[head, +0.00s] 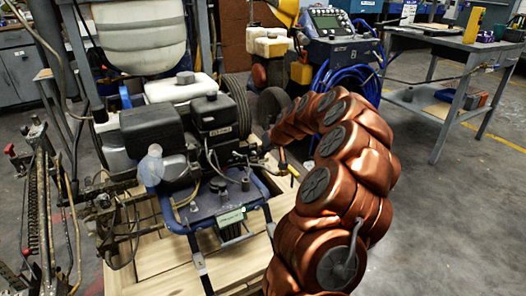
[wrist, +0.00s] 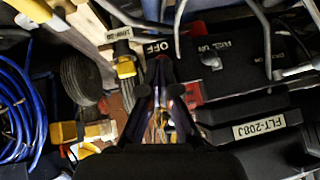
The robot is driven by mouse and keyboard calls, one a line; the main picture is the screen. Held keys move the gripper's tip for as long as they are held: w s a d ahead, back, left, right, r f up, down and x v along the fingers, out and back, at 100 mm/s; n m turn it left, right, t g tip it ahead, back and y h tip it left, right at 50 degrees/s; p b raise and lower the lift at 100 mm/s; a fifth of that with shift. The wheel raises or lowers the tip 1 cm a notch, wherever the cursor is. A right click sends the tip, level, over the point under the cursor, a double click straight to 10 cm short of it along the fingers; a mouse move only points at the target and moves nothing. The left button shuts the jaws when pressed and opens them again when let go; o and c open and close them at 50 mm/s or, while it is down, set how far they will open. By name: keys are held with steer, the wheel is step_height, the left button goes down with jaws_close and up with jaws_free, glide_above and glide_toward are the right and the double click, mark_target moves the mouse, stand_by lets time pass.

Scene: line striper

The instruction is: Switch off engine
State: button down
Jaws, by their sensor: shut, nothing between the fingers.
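The line striper's black engine (head: 214,112) stands at the middle left in the head view. In the wrist view the black engine cover (wrist: 255,108) carries an "FLT-208J" label. A black panel (wrist: 222,52) with white lettering lies above it, and a white "OFF" marking (wrist: 157,47) shows just beyond my fingertips. My gripper (wrist: 163,62) is shut and empty, its fingertips close to that marking. I cannot tell whether they touch anything. A red part (wrist: 194,94) shows beside the right finger. In the head view my arm partly hides the gripper beside the engine.
Blue hoses (head: 372,72) coil behind my arm and show at left in the wrist view. A yellow-handled valve (wrist: 125,68) is left of my fingers. Metal tubes cross above the panel. A grey workbench (head: 440,38) stands at back right, with clear floor before it.

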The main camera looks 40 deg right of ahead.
steer(key=shift+s+a+f, duration=0.1)
steer(key=shift+s+f, duration=0.15)
steer(key=shift+f, duration=0.2)
stand_by(0.5)
steer(key=shift+s+f+p, duration=0.1)
steer(key=shift+f+p, duration=0.2)
steer(key=shift+p, duration=0.1)
steer(key=shift+s+f+p, duration=0.2)
steer(key=shift+f+p, duration=0.1)
steer(key=shift+f, duration=0.45)
steer(key=shift+r, duration=0.15)
steer(key=shift+r+p, duration=0.3)
steer(key=shift+r, duration=0.4)
